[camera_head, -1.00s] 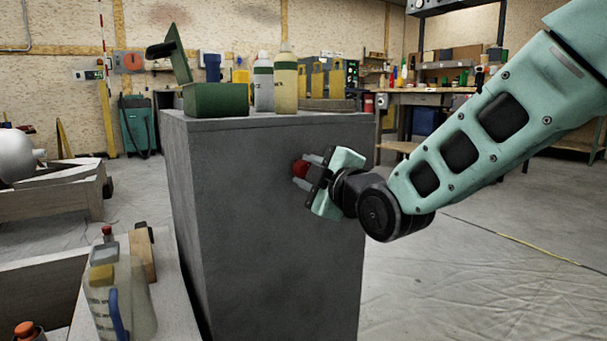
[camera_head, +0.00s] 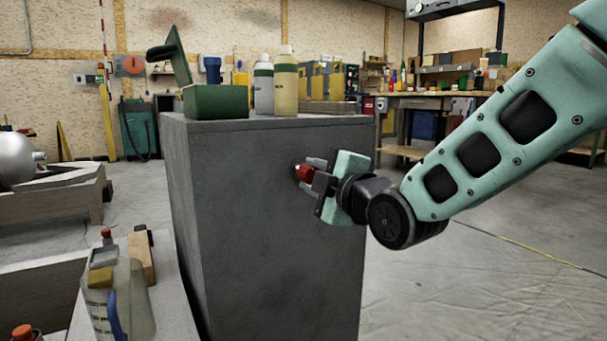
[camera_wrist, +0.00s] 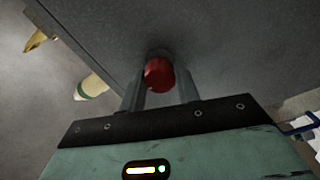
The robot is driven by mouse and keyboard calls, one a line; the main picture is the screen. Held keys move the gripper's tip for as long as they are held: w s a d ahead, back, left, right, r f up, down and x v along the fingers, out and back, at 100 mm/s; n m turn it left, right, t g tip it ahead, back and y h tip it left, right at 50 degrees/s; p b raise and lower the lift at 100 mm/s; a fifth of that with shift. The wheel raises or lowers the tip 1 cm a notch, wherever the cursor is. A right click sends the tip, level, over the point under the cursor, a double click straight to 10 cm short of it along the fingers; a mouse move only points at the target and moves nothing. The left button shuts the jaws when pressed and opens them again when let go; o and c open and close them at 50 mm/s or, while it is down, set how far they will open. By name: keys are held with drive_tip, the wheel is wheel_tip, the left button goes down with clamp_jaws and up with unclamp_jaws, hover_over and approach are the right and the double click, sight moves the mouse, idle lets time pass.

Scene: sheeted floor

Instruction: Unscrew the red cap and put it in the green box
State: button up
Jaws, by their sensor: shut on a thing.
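The red cap (camera_head: 305,173) is at the front face of the grey cabinet (camera_head: 270,220). In the wrist view the red cap (camera_wrist: 159,74) sits between my two fingers. My gripper (camera_head: 308,172) is shut on it, and it also shows in the wrist view (camera_wrist: 160,88). A small dark part (camera_head: 297,170) shows just left of the cap; I cannot tell whether the cap still touches it.
Two bottles, one white (camera_head: 263,88) and one cream (camera_head: 285,84), stand right of the green box. A translucent jug (camera_head: 128,295) stands on a low surface at the lower left. Open floor lies right of the cabinet.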

drive_tip(key=shift+s+d, duration=0.35)
drive_tip(key=shift+s, duration=0.15)
drive_tip(key=shift+s+d, duration=0.2)
drive_tip(key=shift+s, duration=0.1)
drive_tip(key=shift+s+d, duration=0.2)
drive_tip(key=shift+s, duration=0.1)
drive_tip(key=shift+s+d+b, duration=0.15)
drive_tip(key=shift+s+b, duration=0.1)
drive_tip(key=shift+b, duration=0.05)
drive_tip(key=shift+b+v, duration=0.3)
drive_tip(key=shift+v, duration=1.65)
